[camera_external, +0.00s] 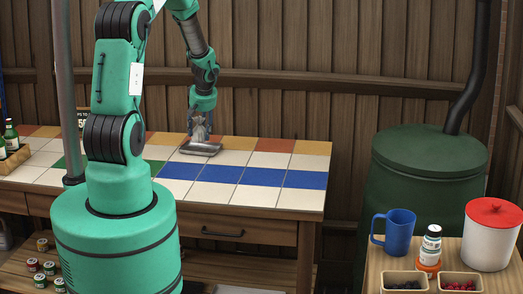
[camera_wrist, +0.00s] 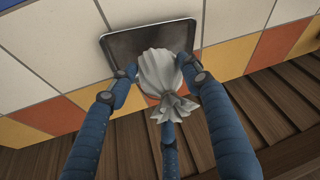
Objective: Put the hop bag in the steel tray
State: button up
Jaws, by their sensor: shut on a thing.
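The hop bag (camera_wrist: 160,75) is a pale, gathered cloth bag with a tied neck, seen in the wrist view. My gripper (camera_wrist: 155,78) is shut on it, with its blue fingers around the bag. The steel tray (camera_wrist: 120,45) is a dark grey, shallow tray on the tiled table, directly beneath or just behind the bag. In the external view my gripper (camera_external: 200,136) points down over the steel tray (camera_external: 201,150), with the bag between its fingers. I cannot tell whether the bag touches the tray's floor.
The tiled table (camera_external: 255,197) has free room to the right of the tray. A crate of green bottles (camera_external: 11,140) stands at the far left. A side table at the lower right holds a blue mug (camera_external: 398,232), a red-lidded white pot (camera_external: 488,240) and small bins.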

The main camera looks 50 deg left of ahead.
aim_at(202, 137)
jog(key=shift+w+a+f, duration=0.1)
jog(key=shift+w+a, duration=0.2)
jog(key=shift+f+b, duration=0.5)
jog(key=shift+f, duration=1.2)
jog(key=shift+f, duration=0.1)
jog(key=o, duration=0.9)
jog(key=shift+o, duration=0.2)
jog(key=shift+d+r, duration=0.1)
jog(key=shift+r, duration=0.3)
jog(key=p+v, duration=0.2)
jog(key=v, duration=0.9)
jog(key=shift+d, duration=0.2)
jog(key=shift+r, duration=0.15)
